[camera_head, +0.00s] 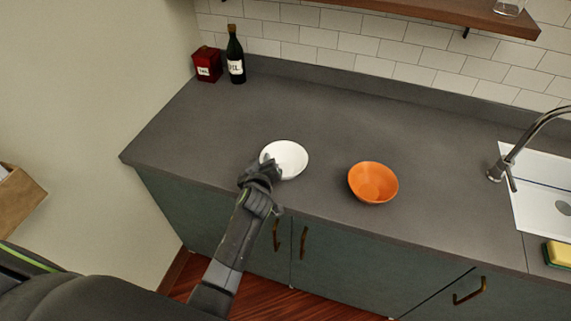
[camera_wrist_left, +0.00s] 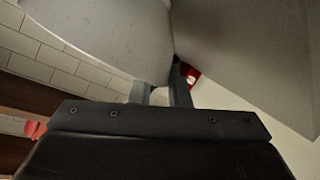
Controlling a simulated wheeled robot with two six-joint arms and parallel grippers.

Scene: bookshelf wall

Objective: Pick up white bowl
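The white bowl (camera_head: 288,157) sits near the counter's front edge, left of the orange bowl. My left gripper (camera_head: 262,172) is at the white bowl's front-left rim and covers part of it in the head view. In the left wrist view, the bowl's pale outer wall (camera_wrist_left: 100,32) fills the upper left. The fingers (camera_wrist_left: 160,92) are close together at the bowl's edge, and the bowl hides part of one. I cannot tell whether they press on the rim. My right gripper is not in view.
The orange bowl (camera_head: 373,183) stands to the right on the grey counter (camera_head: 400,130). A dark bottle (camera_head: 236,62) and a red box (camera_head: 207,64) stand at the back left. A sink (camera_head: 540,195) with a faucet is at the right. The counter's middle is clear.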

